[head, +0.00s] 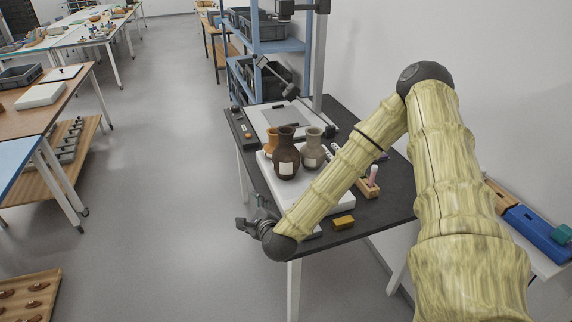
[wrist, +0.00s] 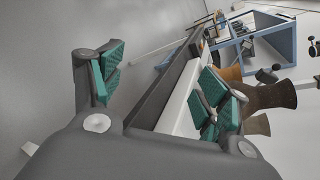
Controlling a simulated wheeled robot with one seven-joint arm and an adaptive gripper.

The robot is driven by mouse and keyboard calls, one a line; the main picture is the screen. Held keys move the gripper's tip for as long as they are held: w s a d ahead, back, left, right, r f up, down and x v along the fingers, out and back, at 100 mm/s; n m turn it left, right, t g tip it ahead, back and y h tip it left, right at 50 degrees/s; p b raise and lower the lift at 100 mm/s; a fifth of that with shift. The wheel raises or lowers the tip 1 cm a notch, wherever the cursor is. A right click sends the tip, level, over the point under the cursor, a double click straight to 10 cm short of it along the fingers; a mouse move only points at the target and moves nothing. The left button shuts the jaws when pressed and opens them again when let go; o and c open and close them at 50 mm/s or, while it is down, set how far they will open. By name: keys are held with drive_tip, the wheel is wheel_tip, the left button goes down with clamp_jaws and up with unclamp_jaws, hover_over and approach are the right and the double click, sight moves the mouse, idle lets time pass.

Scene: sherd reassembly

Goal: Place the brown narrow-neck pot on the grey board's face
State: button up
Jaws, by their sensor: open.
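A dark brown pot (head: 287,160) with a narrow neck and a pale label stands upright on a white slab (head: 263,168) on the dark table. It also shows in the wrist view (wrist: 268,96), tilted by the camera angle. A pale panel with a grey board (head: 266,115) in its middle lies behind the pots, and its face looks clear. My gripper (head: 246,224) is open and empty off the table's left front side, apart from the pots. In the wrist view its green-padded fingers (wrist: 163,86) are spread wide.
An orange pot (head: 271,143) and a grey-beige pot (head: 312,151) stand close beside the brown pot. A camera stand post (head: 320,60) rises behind the panel. A yellow block (head: 344,223) and a small wooden holder (head: 368,187) lie at the right. Blue shelving (head: 284,46) stands behind.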

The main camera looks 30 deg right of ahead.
drive_tip(key=w+d+r+m+t+h+b, duration=0.1)
drive_tip(key=w+d+r+m+t+h, duration=0.15)
drive_tip(key=d+r+m, duration=0.3)
drive_tip(key=m+h+b, duration=0.1)
drive_tip(key=m+h, duration=0.4)
drive_tip(key=m, duration=0.3)
approach(287, 144)
drive_tip(key=x, duration=0.5)
drive_tip(key=p+x, duration=0.1)
drive_tip(key=x, duration=0.2)
drive_tip(key=shift+w+r+p, duration=0.2)
drive_tip(key=shift+r+p, duration=0.05)
drive_tip(key=shift+p, duration=0.05)
drive_tip(key=shift+f+p+x, duration=0.2)
drive_tip(key=shift+p+x, duration=0.25)
drive_tip(key=shift+x, duration=0.65)
drive_tip(key=shift+f+p+x, duration=0.15)
drive_tip(key=shift+p+x, duration=0.25)
drive_tip(key=shift+x, duration=0.7)
clamp_jaws()
